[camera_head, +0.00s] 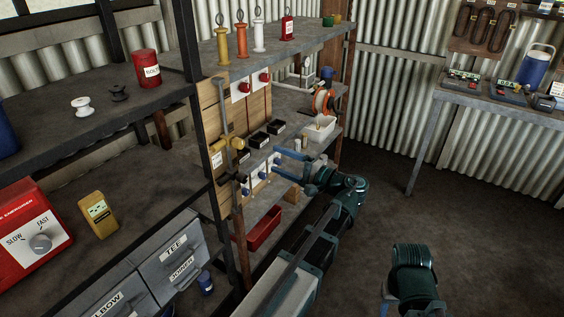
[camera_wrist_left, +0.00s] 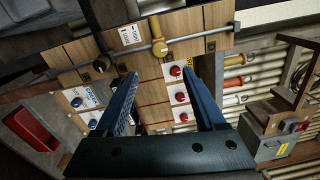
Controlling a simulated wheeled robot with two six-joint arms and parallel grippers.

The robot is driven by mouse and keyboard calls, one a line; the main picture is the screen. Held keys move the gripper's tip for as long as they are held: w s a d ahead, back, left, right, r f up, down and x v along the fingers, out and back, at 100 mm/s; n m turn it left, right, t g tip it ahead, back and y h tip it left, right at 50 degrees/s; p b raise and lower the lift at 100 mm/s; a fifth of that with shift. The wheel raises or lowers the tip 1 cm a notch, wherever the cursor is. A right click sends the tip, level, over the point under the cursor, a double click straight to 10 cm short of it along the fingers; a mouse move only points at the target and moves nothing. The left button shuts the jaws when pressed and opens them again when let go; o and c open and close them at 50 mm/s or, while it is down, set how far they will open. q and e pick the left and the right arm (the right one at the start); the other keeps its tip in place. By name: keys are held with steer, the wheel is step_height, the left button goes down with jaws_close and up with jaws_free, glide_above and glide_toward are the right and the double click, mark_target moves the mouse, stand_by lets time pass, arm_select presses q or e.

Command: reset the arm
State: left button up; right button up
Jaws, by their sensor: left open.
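My left gripper (camera_head: 277,168) is open and empty, its two blue fingers pointing at the wooden panel on the shelf unit. The left wrist view shows the same gripper (camera_wrist_left: 160,75) with its fingers spread and nothing between them. Behind the fingers, the wooden panel (camera_wrist_left: 150,100) carries white plates with red knobs (camera_wrist_left: 180,97) and blue knobs (camera_wrist_left: 77,102). A pipe with a yellow valve (camera_head: 236,142) crosses the panel; this valve (camera_wrist_left: 158,45) also shows in the left wrist view. My right arm is at the bottom right of the head view; its jaws are mostly hidden.
A red bin (camera_head: 264,228) sits low on the unit, and a white tray (camera_head: 319,128) stands on a shelf. Shelves with a red can (camera_head: 146,68) are at left. A workbench (camera_head: 425,90) stands at back right. The floor (camera_head: 470,210) between is clear.

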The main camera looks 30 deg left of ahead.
stand_by(0.3)
arm_select(q)
steer(key=s+d+f+h+p, duration=0.2)
steer(key=s+d+f+h, duration=0.25)
steer(key=d+f, duration=0.2)
steer(key=s+d+f+h+p, duration=0.3)
steer(key=d+f+h, duration=0.3)
steer(key=d, duration=0.1)
steer(key=s+d+f+h+p, duration=0.1)
steer(key=s+d+h, duration=0.2)
steer(key=d, duration=0.4)
steer(key=s+d+f+m+g+h+p, duration=0.1)
steer(key=s+d+f+h, duration=0.1)
steer(key=s+d, duration=0.4)
steer(key=shift+d+h, duration=0.85)
steer(key=shift+d, duration=0.15)
